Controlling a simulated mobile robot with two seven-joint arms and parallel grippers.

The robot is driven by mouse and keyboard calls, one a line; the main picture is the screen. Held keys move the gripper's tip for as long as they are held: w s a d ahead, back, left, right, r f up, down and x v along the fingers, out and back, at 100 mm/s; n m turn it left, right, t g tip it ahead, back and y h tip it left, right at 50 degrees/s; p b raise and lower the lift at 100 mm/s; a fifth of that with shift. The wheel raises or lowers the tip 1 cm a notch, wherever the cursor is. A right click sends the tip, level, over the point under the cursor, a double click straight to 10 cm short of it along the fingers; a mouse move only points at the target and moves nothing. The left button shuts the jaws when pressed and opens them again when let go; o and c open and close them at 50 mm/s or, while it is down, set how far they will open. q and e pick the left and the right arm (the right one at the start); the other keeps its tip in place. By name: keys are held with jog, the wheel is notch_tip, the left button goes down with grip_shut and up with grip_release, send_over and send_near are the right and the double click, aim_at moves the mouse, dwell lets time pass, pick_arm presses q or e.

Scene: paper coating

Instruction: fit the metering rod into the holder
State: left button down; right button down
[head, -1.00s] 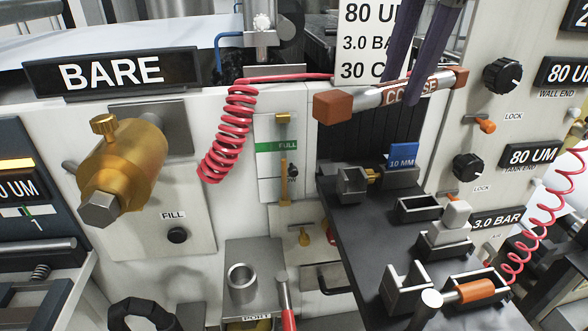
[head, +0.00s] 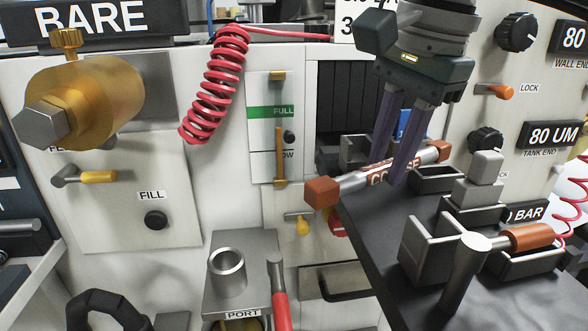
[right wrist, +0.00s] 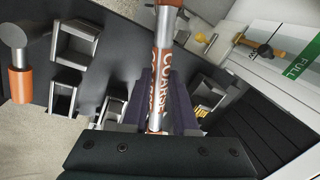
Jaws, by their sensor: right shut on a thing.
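The metering rod (head: 350,183) is a silver bar lettered COARSE with orange end blocks. My right gripper (head: 396,165) is shut on its middle and holds it tilted, right end higher. In the head view the rod crosses in front of the grey brackets (head: 352,147) at the shelf's back, which look like the holder. The fingers and rod partly hide these brackets. In the right wrist view the rod (right wrist: 165,45) runs up between the fingers, and a grey bracket with a gold part (right wrist: 207,98) is beside it. Contact cannot be told. My left gripper is out of view.
The dark shelf (head: 385,245) carries several open grey cradles (head: 425,250), a stacked grey block (head: 480,185) and an orange-handled tool (head: 530,236). A control panel with knobs (head: 517,32) stands right. A cup (head: 228,270) and a red coiled hose (head: 220,75) are left.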

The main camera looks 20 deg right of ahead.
jog(key=shift+f, duration=0.85)
jog(key=shift+f+b, duration=0.3)
jog(key=shift+b, duration=0.1)
jog(key=c, duration=0.7)
grip_release()
jog(key=shift+r, duration=0.1)
jog(key=shift+r+p, duration=0.35)
jog(key=shift+r, duration=0.1)
notch_tip(320, 180, up, 11)
jog(key=s, duration=0.2)
jog(key=shift+s+d+r, duration=0.15)
